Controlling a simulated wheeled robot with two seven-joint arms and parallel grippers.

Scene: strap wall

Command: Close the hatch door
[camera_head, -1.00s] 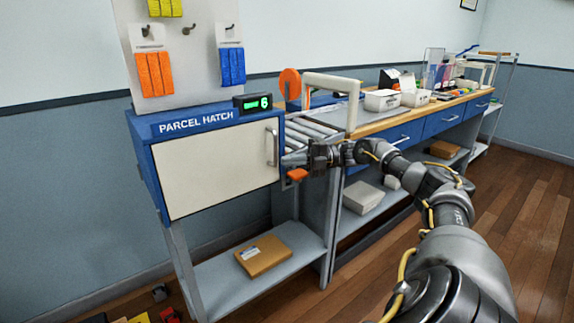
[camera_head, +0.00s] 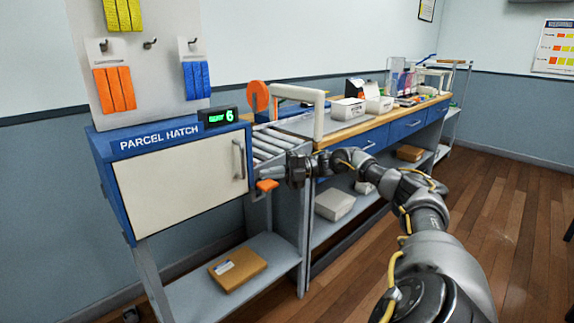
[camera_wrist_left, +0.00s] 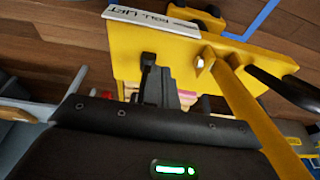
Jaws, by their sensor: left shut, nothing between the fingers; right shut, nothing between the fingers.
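A grey bar handle (camera_head: 239,160) stands upright near the door's right edge. My right gripper (camera_head: 267,172) is shut and empty just right of the handle, apart from it, above an orange tab (camera_head: 267,185). My left gripper (camera_wrist_left: 160,84) shows only in the left wrist view, shut, in front of a yellow panel; no hatch part shows there.
Rollers (camera_head: 272,142) and a workbench (camera_head: 340,137) lie right of the hatch. A brown parcel (camera_head: 237,268) lies on the shelf below. In the left wrist view, a yellow labelled panel (camera_wrist_left: 190,55) with a bar is close to my left gripper. Wood floor is open at right.

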